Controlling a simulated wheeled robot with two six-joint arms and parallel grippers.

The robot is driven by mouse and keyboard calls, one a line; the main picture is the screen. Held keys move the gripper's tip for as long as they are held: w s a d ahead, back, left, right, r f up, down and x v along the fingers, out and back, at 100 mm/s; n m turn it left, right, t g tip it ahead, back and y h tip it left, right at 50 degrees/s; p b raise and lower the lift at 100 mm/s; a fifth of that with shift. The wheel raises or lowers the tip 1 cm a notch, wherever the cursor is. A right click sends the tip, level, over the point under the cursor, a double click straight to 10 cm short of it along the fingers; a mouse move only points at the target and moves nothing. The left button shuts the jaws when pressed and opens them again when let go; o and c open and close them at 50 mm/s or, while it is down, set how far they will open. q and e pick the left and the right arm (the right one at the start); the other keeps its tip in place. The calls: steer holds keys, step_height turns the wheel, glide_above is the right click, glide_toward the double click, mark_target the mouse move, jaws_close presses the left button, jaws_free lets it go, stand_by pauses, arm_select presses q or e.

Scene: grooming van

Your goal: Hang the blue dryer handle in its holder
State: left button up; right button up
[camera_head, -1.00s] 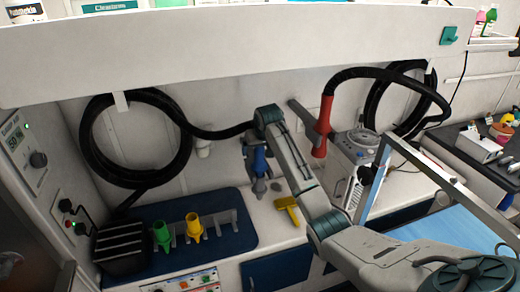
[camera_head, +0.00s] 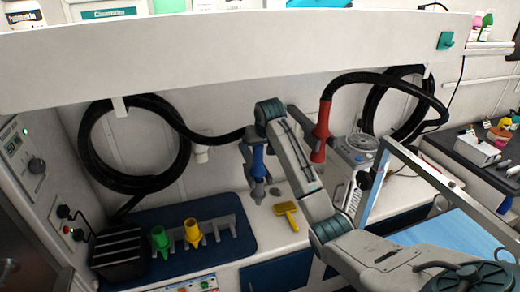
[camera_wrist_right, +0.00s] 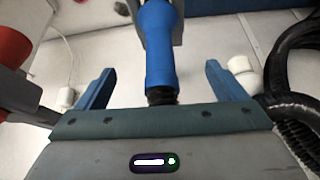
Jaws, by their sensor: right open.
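The blue dryer handle (camera_head: 258,163) is upright at the back wall, a black hose at its upper end and a grey nozzle end at the bottom. It also shows in the right wrist view (camera_wrist_right: 160,48). My right gripper (camera_wrist_right: 155,88) is open. Its two blue fingers stand apart on either side of the handle's hose end, with a gap on each side. Grey parts beside the handle (camera_wrist_right: 178,25) look like its holder, but I cannot tell how the handle sits in it. In the head view my right arm hides much of this spot. My left gripper is out of view.
A red handle (camera_head: 321,132) hangs to the right, close to my right arm. A coiled black hose (camera_head: 95,150) is on the wall at left. A white shelf front (camera_head: 230,50) overhangs.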

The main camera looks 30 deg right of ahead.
steer(key=shift+v, duration=2.45)
